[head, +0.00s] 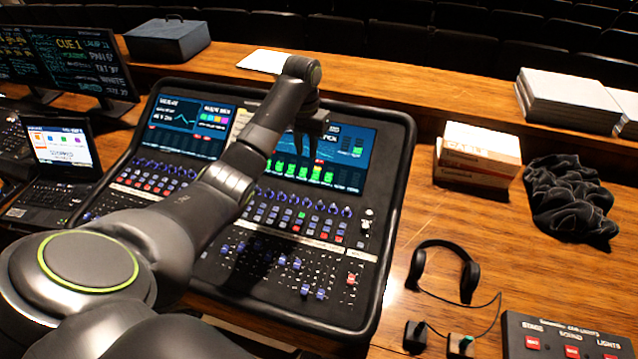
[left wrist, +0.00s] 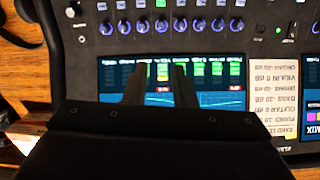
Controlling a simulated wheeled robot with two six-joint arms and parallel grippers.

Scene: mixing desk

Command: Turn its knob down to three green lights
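The mixing desk (head: 392,215) carries a row of blue knobs (head: 319,205) below its right screen (head: 350,180). The knobs show above the screen in the left wrist view (left wrist: 180,24). The screen has several columns of green lights (head: 328,178); one column between my fingers shows red and yellow (left wrist: 163,84). My left gripper (head: 305,158) is over the right screen, empty, with its fingers parted. In the left wrist view its fingers (left wrist: 159,72) point toward the knobs without touching any. My gripper hides part of the screen. I cannot tell which knob the task means. My right gripper is out of view.
A paper list (left wrist: 283,110) lies between the two screens. A laptop (head: 62,150) and monitors (head: 85,62) stand left. White boxes (head: 478,155), black cloth (head: 570,200), headphones (head: 445,268) and a button box (head: 565,335) are on the right.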

